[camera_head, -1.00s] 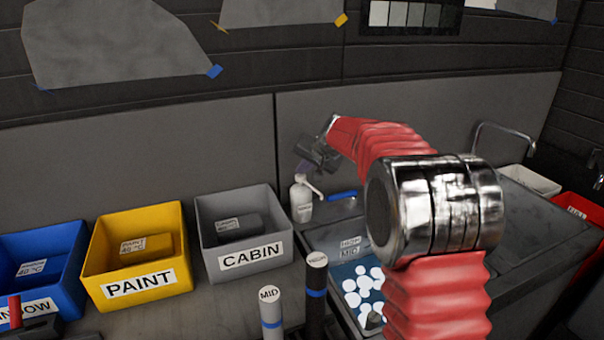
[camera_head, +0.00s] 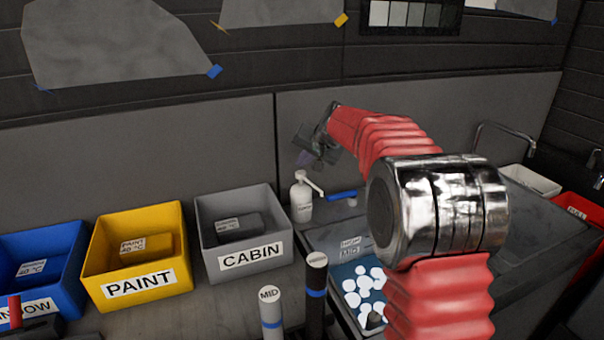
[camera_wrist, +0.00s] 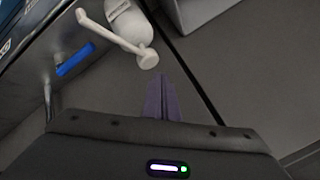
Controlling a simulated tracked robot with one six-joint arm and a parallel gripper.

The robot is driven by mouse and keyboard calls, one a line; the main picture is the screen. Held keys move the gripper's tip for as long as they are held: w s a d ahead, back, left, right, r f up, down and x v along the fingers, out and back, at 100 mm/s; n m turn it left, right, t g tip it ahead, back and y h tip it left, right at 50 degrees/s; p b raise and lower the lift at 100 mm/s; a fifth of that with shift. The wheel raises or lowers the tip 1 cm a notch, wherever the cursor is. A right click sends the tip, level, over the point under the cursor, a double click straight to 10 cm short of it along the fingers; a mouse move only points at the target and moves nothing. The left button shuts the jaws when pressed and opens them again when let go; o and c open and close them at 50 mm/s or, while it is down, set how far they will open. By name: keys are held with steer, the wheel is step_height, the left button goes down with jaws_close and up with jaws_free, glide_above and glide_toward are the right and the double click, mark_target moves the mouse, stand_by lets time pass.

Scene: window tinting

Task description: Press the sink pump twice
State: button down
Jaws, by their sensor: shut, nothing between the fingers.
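The pump is a white bottle (camera_head: 301,200) with a white spout pointing right. It stands upright at the back of the counter, just right of the grey CABIN bin. My gripper (camera_head: 303,158) is above the bottle in the head view, apart from its top. In the wrist view the bottle (camera_wrist: 127,20) is at the top, its nozzle (camera_wrist: 147,58) near the purple fingertips (camera_wrist: 162,98). The fingers are together with nothing between them, and I see a gap between them and the pump.
A blue-handled tool (camera_head: 343,195) lies right of the bottle. The grey CABIN bin (camera_head: 251,255) and yellow PAINT bin (camera_head: 140,287) stand to the left. A tray with white discs (camera_head: 346,312) lies under my arm.

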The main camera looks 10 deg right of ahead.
mark_target(303, 175)
steer(key=shift+r, duration=2.35)
steer(key=shift+s, duration=0.15)
